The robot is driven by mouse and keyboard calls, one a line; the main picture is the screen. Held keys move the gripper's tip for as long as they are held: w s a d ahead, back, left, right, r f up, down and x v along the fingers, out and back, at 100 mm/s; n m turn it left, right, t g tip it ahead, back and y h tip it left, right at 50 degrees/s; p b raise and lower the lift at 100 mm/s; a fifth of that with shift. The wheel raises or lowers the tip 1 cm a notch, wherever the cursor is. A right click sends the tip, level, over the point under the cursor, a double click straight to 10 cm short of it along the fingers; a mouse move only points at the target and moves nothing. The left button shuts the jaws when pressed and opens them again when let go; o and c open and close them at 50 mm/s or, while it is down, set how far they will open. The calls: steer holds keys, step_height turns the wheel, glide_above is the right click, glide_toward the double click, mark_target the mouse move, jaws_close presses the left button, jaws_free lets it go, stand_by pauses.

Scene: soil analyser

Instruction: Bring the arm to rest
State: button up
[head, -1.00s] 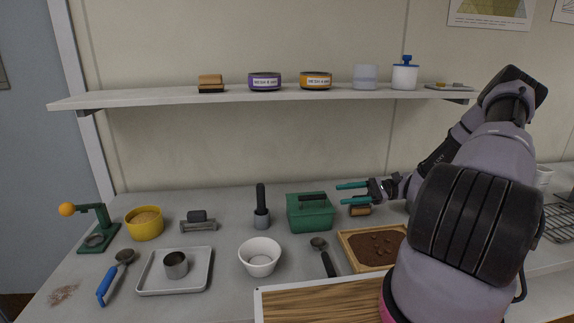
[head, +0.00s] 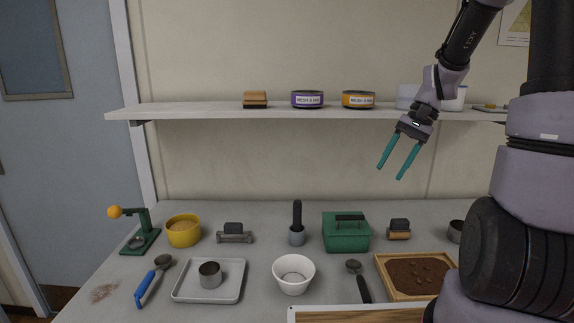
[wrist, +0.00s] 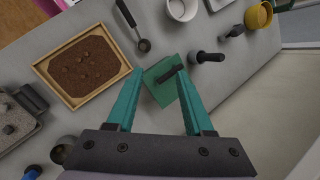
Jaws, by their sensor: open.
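My gripper (head: 393,172) has two teal fingers and hangs in the air in front of the wall, below the shelf's right half and above the bench. Its fingers are apart with nothing between them, pointing down and to the left in the head view. In the wrist view my gripper (wrist: 157,92) is seen from above, with the green lidded box (wrist: 160,85) on the bench beyond the fingertips. That box also shows in the head view (head: 345,236), under and to the left of the gripper. My arm rises along the right side and hides part of the bench.
The shelf (head: 200,111) holds a purple tin (head: 307,99), an orange tin (head: 358,99) and pale jars. The bench has a soil tray (head: 385,276), white bowl (head: 293,274), metal tray (head: 190,293), yellow pot (head: 183,230) and green stand (head: 143,232). Air left of my gripper is free.

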steer(key=s+a+r+n+t+h, duration=0.2)
steer(key=s+r+t, duration=0.6)
steer(key=s+r, duration=0.5)
step_height(320, 180, up, 3)
steer(key=shift+r+h, duration=0.15)
steer(key=shift+h, duration=0.45)
